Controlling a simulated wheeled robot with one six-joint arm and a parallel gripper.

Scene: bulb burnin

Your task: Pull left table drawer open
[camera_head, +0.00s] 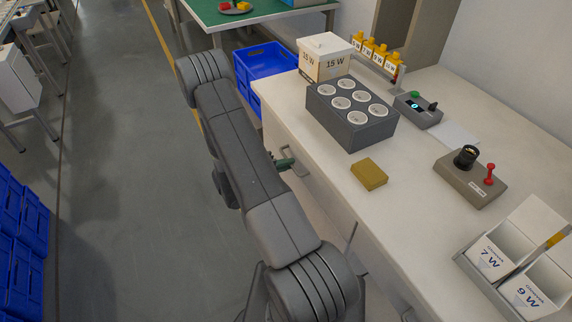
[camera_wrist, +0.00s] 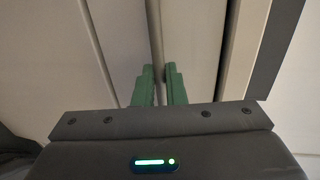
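The table (camera_head: 410,220) has a white top, with drawer fronts below its left edge. The grey left drawer handle (camera_head: 299,163) shows on the table's side, below the grey socket block. My gripper (camera_head: 284,164) is at this handle, mostly hidden behind my arm. In the wrist view, the two green fingers of my gripper (camera_wrist: 160,86) stand close together, with a thin grey bar, the handle (camera_wrist: 156,40), running between them. They appear shut on it. The pale drawer front (camera_wrist: 190,45) lies behind. I see no clear gap showing the drawer open.
On the table are the socket block (camera_head: 352,113), a yellow-brown block (camera_head: 369,174), a control box (camera_head: 470,180) and a box of bulb cartons (camera_head: 515,270). A blue crate (camera_head: 262,62) stands beyond the gripper. The floor (camera_head: 140,200) left of my arm is clear.

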